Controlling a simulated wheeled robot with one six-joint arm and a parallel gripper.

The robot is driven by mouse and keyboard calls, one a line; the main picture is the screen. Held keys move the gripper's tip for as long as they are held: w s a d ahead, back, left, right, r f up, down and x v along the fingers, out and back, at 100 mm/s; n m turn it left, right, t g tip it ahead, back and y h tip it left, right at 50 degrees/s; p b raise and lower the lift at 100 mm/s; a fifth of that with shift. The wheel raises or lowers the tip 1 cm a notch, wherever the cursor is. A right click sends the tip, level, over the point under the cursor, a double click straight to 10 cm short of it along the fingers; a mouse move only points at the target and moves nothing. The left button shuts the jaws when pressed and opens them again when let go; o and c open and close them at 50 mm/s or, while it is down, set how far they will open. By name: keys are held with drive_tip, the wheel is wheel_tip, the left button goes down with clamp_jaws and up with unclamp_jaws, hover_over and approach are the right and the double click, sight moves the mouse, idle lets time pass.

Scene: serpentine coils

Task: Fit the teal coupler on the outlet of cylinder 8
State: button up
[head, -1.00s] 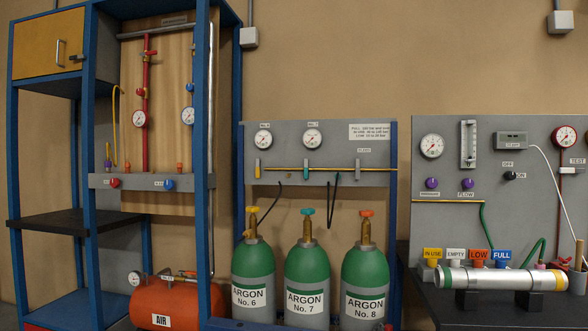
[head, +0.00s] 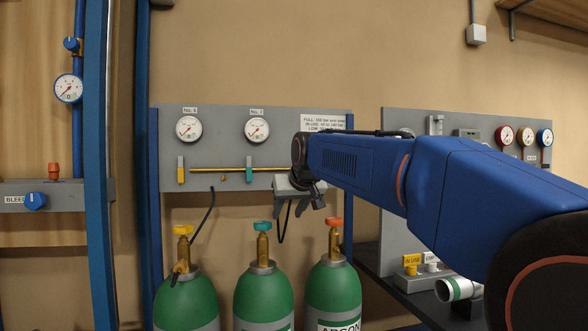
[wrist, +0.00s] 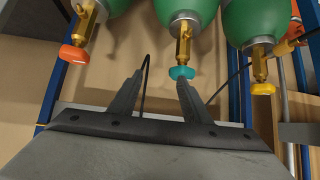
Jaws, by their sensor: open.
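Cylinder 8 (head: 333,292) is green, with a brass valve (head: 335,243) and an orange knob (head: 334,222). It stands at the right of three cylinders in the head view. In the wrist view, its orange knob (wrist: 73,53) is at upper left. My gripper (head: 308,205) is open in front of the panel, above cylinders 7 and 8. In the wrist view, my gripper (wrist: 156,80) has a black hose (wrist: 144,95) passing between or behind its fingers; I cannot tell which. I cannot make out the teal coupler; the hose's end is not clear.
Cylinder 7 (head: 263,290), with a teal knob (head: 263,226), stands beside cylinder 8. Cylinder 6 (head: 186,300) has a yellow knob and a hose. The grey gauge panel (head: 220,150) is behind. A bench (head: 420,298) with a silver tube (head: 458,289) is at right.

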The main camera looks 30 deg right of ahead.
drive_tip(key=w+d+r+m+t+h, duration=0.1)
drive_tip(key=w+d+r+t+h, duration=0.1)
drive_tip(key=w+d+r, duration=0.9)
drive_tip(key=w+f, duration=0.1)
drive_tip(key=w, duration=0.2)
drive_tip(key=w+f, duration=0.1)
drive_tip(key=w, duration=0.2)
drive_tip(key=w+d+f, duration=0.1)
drive_tip(key=w, duration=0.2)
drive_tip(key=shift+w+f, duration=0.3)
drive_tip(key=shift+w, duration=0.05)
drive_tip(key=shift+a, duration=0.1)
drive_tip(key=shift+s, duration=0.1)
clamp_jaws()
